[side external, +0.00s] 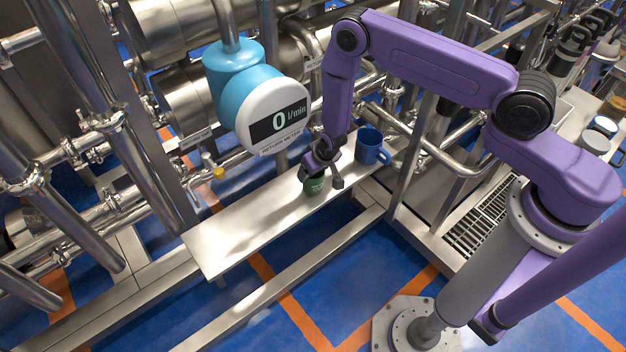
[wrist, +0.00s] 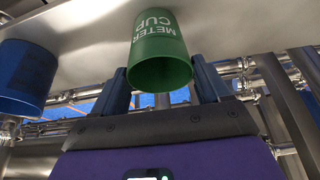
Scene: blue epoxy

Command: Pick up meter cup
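The green meter cup (wrist: 160,45), lettered "METER CUP", stands on the steel shelf, and its open mouth faces my gripper in the wrist view. In the side view the cup (side external: 314,187) is partly hidden by my gripper (side external: 325,172), which is just above it. In the wrist view my gripper (wrist: 160,68) is open, with one finger on each side of the cup's mouth. Whether the fingers touch the cup is not clear.
A blue mug (side external: 369,146) stands on the shelf (side external: 240,238) to the right; it also shows in the wrist view (wrist: 24,80). A white-faced return meter (side external: 275,118) reading 0 l/min hangs close by on the left. The shelf's near left end is clear.

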